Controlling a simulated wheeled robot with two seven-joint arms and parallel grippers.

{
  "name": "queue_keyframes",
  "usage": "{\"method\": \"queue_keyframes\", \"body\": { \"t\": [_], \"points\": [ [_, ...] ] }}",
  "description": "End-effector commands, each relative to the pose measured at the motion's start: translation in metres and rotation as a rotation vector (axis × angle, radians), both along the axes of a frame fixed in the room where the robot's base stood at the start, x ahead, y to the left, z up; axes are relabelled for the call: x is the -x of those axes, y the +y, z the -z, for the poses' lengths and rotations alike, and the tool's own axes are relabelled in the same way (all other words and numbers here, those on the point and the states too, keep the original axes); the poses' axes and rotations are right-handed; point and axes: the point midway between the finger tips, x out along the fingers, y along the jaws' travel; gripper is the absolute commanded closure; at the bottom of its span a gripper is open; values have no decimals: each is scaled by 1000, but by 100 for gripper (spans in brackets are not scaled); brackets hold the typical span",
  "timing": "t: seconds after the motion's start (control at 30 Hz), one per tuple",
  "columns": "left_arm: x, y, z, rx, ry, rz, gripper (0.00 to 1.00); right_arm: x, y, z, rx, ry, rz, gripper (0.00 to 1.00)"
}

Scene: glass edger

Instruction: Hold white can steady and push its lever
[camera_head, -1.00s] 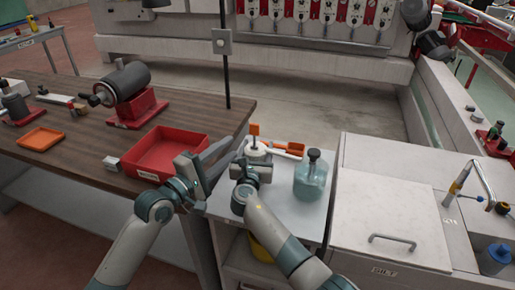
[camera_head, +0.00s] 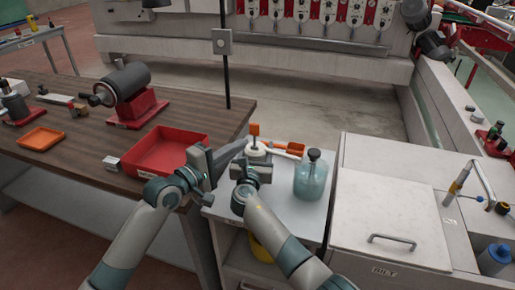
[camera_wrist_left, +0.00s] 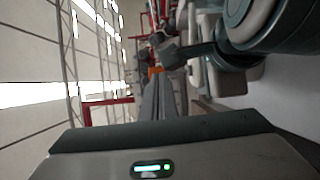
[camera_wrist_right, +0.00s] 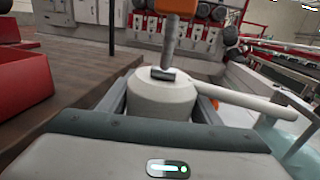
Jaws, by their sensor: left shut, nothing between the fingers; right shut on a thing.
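The white can (camera_head: 257,154) stands on the grey cart top, with an orange lever (camera_head: 254,130) sticking up from it. It also shows in the right wrist view (camera_wrist_right: 160,95), where the lever's orange part (camera_wrist_right: 180,7) sits on a grey stem above the lid. My right gripper (camera_head: 254,164) is shut on the can's body, fingers along both sides. My left gripper (camera_head: 236,148) is shut and empty, just left of the can, its tips pointing toward it. In the left wrist view, the closed fingers (camera_wrist_left: 158,95) point toward an orange patch, probably the lever. Much of the can's front is hidden by my right gripper.
A red tray (camera_head: 163,152) lies on the wooden bench left of my left gripper. A clear blue bottle (camera_head: 310,177) with a black cap stands right of the can. An orange item (camera_head: 294,147) lies behind the can. The cart's front right has free room.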

Motion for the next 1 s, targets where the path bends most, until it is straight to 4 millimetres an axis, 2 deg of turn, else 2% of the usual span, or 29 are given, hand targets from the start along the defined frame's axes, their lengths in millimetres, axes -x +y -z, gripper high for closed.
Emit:
{"method": "queue_keyframes", "body": {
  "t": [0.3, 0.6, 0.8, 1.0],
  "points": [
    [-37, -59, -7, -332, -72, 167, 100, 0, 0, 0, 0, 0, 0, 63],
    [-57, -103, -21, -690, -181, 383, 100, 0, 0, 0, 0, 0, 0, 63],
    [-64, -117, -35, -928, -264, 545, 100, 0, 0, 0, 0, 0, 0, 63],
    [-64, -115, -49, -1175, -324, 726, 100, 0, 0, 0, 0, 0, 0, 63]
  ]
}}
